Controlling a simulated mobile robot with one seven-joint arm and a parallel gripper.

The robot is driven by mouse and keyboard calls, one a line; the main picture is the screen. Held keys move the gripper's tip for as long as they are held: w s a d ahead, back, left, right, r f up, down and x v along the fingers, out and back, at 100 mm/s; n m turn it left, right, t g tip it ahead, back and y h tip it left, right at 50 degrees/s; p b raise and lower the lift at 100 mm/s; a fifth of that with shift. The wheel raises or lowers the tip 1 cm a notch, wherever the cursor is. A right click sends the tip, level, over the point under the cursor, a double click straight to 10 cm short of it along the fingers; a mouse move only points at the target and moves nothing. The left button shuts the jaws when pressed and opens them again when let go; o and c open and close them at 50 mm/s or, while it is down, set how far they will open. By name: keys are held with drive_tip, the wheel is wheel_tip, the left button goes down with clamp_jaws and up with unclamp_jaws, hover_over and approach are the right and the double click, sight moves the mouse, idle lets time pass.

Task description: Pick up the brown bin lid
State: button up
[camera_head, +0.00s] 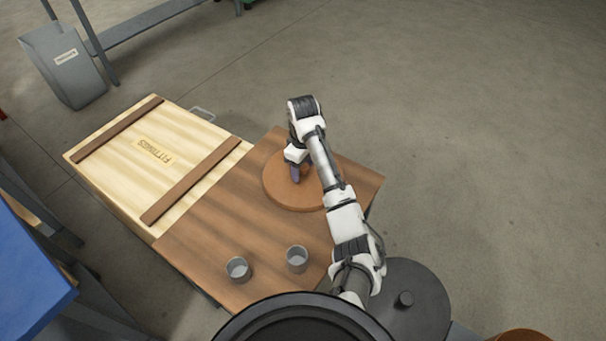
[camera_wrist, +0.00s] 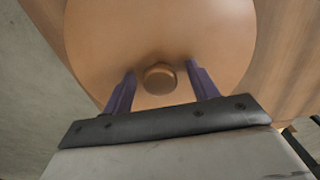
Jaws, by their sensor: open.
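The brown bin lid (camera_head: 284,192) is a round disc lying flat on the brown wooden table top, toward its far right part. In the wrist view the lid (camera_wrist: 160,30) fills much of the picture, with its round knob (camera_wrist: 159,77) near the middle. My gripper (camera_head: 296,176) is over the lid. In the wrist view my gripper (camera_wrist: 162,80) is open, with one purple finger on each side of the knob and a gap to it on both sides. My arm hides part of the lid's right side in the head view.
A wooden crate marked FITTINGS (camera_head: 120,175) adjoins the table on the left. A grey bin (camera_head: 62,65) stands farther back. A blue surface (camera_head: 30,270) is at lower left. Open floor lies to the right.

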drive_tip(key=c, duration=1.1)
drive_tip(key=shift+c, duration=0.2)
